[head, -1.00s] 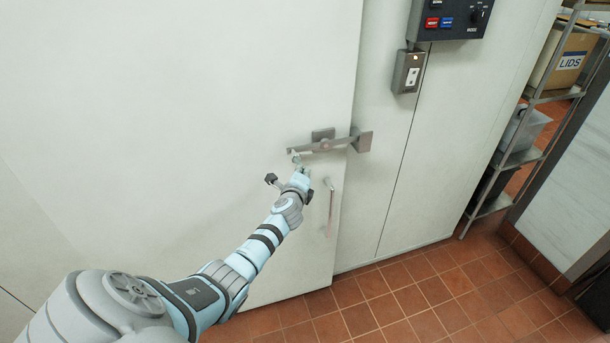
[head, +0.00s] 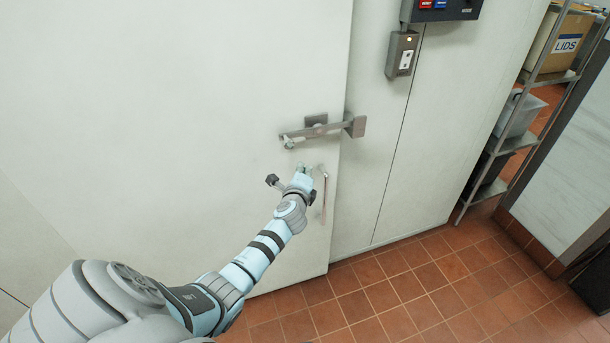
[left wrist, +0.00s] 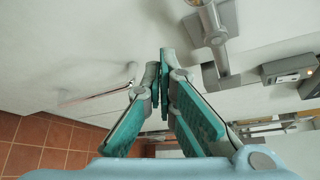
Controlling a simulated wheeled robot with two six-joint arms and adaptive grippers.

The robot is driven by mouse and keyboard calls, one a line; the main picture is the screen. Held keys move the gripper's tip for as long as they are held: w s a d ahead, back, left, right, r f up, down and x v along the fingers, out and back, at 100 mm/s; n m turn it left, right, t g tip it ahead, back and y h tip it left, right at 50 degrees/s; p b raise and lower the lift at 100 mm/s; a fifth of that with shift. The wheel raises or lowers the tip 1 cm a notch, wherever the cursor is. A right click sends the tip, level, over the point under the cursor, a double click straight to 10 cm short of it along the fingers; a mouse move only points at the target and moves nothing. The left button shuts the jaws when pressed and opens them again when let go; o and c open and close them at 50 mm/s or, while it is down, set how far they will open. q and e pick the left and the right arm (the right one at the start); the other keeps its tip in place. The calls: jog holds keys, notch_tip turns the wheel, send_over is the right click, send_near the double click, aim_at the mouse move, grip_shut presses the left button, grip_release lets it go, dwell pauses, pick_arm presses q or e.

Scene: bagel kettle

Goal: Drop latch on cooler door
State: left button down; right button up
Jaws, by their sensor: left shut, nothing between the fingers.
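The grey metal latch bar (head: 318,130) lies across the edge of the white cooler door (head: 200,110). Its right end lies at the bracket (head: 355,126) on the frame, and its rounded knob end is at the left. Whether it is fully seated in the bracket is hard to tell. My left gripper (head: 302,168) is shut and empty, just below the knob end and apart from it. In the left wrist view the gripper's fingertips (left wrist: 163,56) meet, with the latch (left wrist: 210,22) beyond them to the upper right. My right gripper is not in view.
A vertical door handle (head: 324,197) stands close to the right of my left gripper. A grey switch box (head: 402,54) and a control panel (head: 440,9) are on the wall at the upper right. A metal shelf (head: 480,195) stands farther right. The tiled floor (head: 400,290) looks clear.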

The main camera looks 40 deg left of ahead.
pick_arm(q)
jog(key=s+d+r+p, duration=0.1)
jog(key=s+d+r, duration=0.2)
jog(key=s, duration=0.1)
jog(key=shift+s+d, duration=0.25)
jog(key=shift+d, duration=0.1)
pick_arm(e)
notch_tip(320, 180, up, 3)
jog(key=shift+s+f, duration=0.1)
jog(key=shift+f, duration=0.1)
pick_arm(q)
jog(key=shift+w, duration=0.1)
